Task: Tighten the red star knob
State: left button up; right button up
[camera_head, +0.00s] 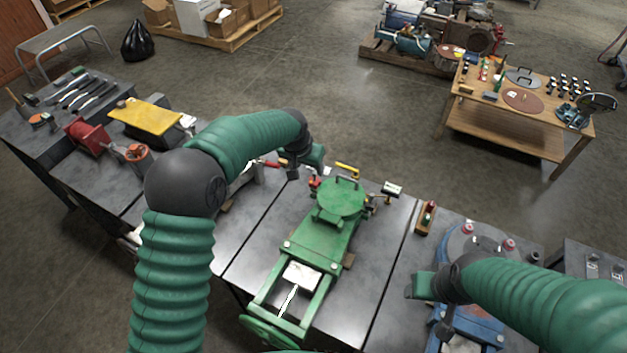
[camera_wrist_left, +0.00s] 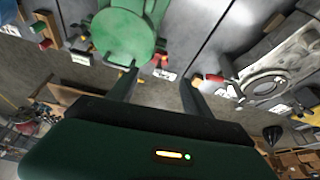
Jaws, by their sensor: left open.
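A small red knob (camera_head: 313,182) sits at the left side of the green machine's round top (camera_head: 341,197); its star shape is too small to confirm. In the left wrist view a small red part (camera_wrist_left: 160,60) beside the green round top shows between and beyond my fingertips, near a white tag (camera_wrist_left: 164,74). My left gripper (camera_head: 294,172) is open and empty, just left of that red knob; its two fingers (camera_wrist_left: 158,80) are apart in the wrist view. My right gripper (camera_head: 424,286) is over the blue machine at the right; its jaws are not clear.
The green machine (camera_head: 330,247) stands on a grey table. A red-handled part (camera_head: 270,164) lies left of my left gripper, close to a finger in the wrist view (camera_wrist_left: 211,78). A yellow lever (camera_head: 347,169) is behind the round top. A blue machine (camera_head: 470,322) carries red knobs (camera_head: 467,229).

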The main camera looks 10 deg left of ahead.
aim_at(314, 180)
pick_arm(q)
jog(key=x, duration=1.2)
jog(key=shift+w+f+b, duration=0.1)
jog(key=shift+f+b, duration=0.15)
jog(key=shift+b, duration=0.1)
grip_shut()
jog(key=shift+m, duration=0.3)
